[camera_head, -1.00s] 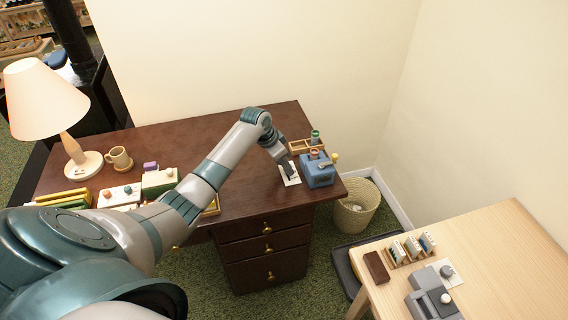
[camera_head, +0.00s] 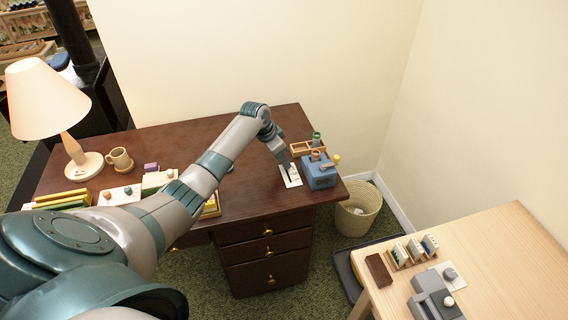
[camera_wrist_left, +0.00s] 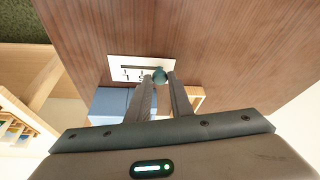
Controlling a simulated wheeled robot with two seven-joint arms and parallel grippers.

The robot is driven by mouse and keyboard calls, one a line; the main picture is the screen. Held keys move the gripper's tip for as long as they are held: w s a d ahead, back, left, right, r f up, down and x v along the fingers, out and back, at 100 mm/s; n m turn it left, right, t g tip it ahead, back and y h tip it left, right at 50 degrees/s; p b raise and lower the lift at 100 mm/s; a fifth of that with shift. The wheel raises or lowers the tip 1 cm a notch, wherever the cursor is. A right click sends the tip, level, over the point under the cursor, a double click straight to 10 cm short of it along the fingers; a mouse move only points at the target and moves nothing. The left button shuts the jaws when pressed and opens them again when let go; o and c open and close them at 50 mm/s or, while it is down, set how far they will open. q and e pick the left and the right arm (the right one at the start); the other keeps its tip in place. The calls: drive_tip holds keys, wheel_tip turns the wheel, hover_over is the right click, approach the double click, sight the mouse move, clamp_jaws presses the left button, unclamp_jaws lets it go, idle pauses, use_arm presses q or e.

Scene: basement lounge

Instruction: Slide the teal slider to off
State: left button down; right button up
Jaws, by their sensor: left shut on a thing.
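The teal slider's round knob (camera_wrist_left: 160,75) shows in the left wrist view near the right end of a white plate (camera_wrist_left: 114,62) with a dark slot and small dark markings. The plate (camera_head: 296,182) also shows in the head view, flat on the dark desk. My left gripper (camera_head: 288,165) comes down onto the plate from above. In the wrist view its two fingers (camera_wrist_left: 160,80) are on either side of the knob and shut on it. The markings are too small to read. My right gripper is not in view.
A blue box (camera_head: 322,177) with small knobs stands just right of the plate. A wooden tray (camera_head: 304,149) is behind. A mug (camera_head: 119,159) and lamp (camera_head: 84,166) stand on the desk's left. A basket (camera_head: 357,212) is on the floor. The desk's middle is fairly clear.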

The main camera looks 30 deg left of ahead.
use_arm(q)
drive_tip(key=c, duration=1.6)
unclamp_jaws()
drive_tip(key=shift+w+a+r, duration=0.1)
drive_tip(key=shift+w+a, duration=0.05)
drive_tip(key=shift+a, duration=0.1)
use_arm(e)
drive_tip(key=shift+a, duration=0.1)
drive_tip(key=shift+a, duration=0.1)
